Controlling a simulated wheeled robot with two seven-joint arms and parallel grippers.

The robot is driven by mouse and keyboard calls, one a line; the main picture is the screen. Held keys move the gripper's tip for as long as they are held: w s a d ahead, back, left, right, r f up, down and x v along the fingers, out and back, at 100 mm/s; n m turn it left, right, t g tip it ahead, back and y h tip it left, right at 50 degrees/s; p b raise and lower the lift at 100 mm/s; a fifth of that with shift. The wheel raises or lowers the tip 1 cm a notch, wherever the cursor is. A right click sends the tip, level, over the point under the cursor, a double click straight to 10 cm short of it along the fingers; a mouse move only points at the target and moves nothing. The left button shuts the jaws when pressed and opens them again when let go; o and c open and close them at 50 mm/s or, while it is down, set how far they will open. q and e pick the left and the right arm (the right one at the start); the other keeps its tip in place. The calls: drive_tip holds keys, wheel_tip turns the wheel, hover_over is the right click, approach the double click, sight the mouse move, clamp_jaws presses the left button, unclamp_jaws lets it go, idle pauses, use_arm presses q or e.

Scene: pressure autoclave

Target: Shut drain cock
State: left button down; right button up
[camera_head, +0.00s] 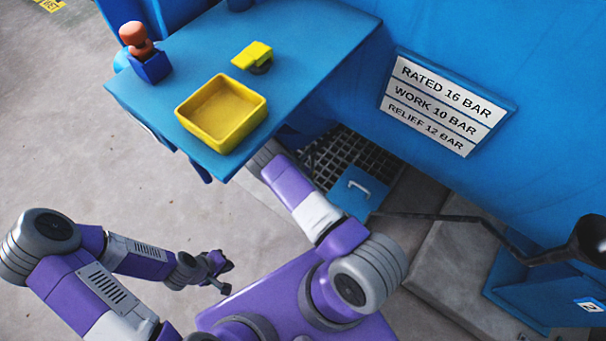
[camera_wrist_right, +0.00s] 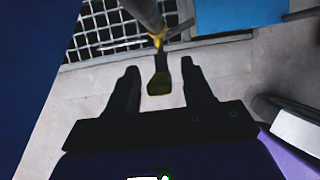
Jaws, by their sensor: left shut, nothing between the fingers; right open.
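In the right wrist view a grey pipe (camera_wrist_right: 146,13) comes down from the top edge. What looks like the drain cock's yellow lever (camera_wrist_right: 158,63) hangs from its end, pointing toward my right gripper. My right gripper (camera_wrist_right: 160,69) is open, with the lever between its two dark fingers in the picture. I see gaps on both sides and no contact. In the head view the right gripper and the cock are hidden under the table. My left gripper (camera_head: 221,273) is shut and empty, low over the floor at the left.
A blue table (camera_head: 311,50) carries a yellow tray (camera_head: 240,142), a yellow-topped item (camera_head: 254,55) and a blue holder (camera_head: 151,67) with an orange-brown object. A floor grate (camera_head: 340,155) and a blue lid (camera_head: 359,190) lie below. A black bent rod (camera_head: 440,216) crosses at right.

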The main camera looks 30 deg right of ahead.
drive_tip(key=shift+w+d+f, duration=0.1)
drive_tip(key=shift+d+f, duration=0.1)
drive_tip(key=shift+f, duration=0.35)
clamp_jaws()
